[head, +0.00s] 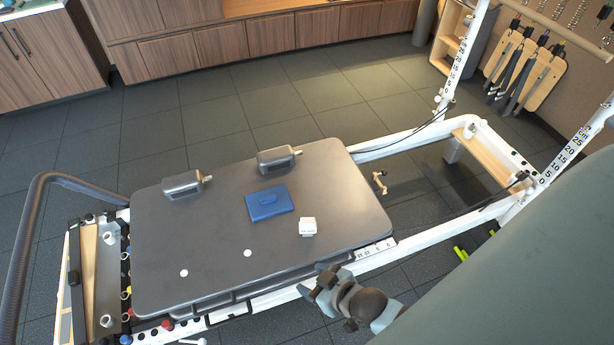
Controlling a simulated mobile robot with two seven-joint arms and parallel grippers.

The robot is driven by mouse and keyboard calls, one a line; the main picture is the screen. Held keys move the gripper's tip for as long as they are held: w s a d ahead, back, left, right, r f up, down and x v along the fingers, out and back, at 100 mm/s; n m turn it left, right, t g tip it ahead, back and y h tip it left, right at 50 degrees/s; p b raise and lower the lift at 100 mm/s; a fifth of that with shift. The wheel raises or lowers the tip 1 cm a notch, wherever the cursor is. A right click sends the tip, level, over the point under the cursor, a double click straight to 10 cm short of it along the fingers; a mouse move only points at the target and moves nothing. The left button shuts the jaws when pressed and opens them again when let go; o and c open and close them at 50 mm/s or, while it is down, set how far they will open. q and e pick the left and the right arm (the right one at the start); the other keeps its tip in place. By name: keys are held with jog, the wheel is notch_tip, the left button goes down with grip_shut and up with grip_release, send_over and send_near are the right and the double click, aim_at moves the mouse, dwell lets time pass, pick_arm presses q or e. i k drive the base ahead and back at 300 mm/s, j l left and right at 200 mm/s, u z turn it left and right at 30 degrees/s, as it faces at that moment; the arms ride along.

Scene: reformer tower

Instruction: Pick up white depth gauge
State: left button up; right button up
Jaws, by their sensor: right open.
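The white depth gauge, a small white block (307,227), lies on the dark grey carriage pad (215,240), near its front right part. My right gripper (314,281) is below it in the picture, by the front edge of the pad. It is open, apart from the gauge, and nothing shows between its fingers. My left gripper is not in view.
A blue block (269,203) lies on the pad behind the gauge. Two dark shoulder rests (279,158) stand along the pad's back. Two white discs (248,253) lie at left. The white rail (400,250) runs along the front. A dark curved bar (32,220) stands at far left.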

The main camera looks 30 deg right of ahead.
aim_at(307, 225)
jog(key=k+j+z, duration=0.2)
jog(key=k+z, duration=0.75)
jog(key=k, duration=0.1)
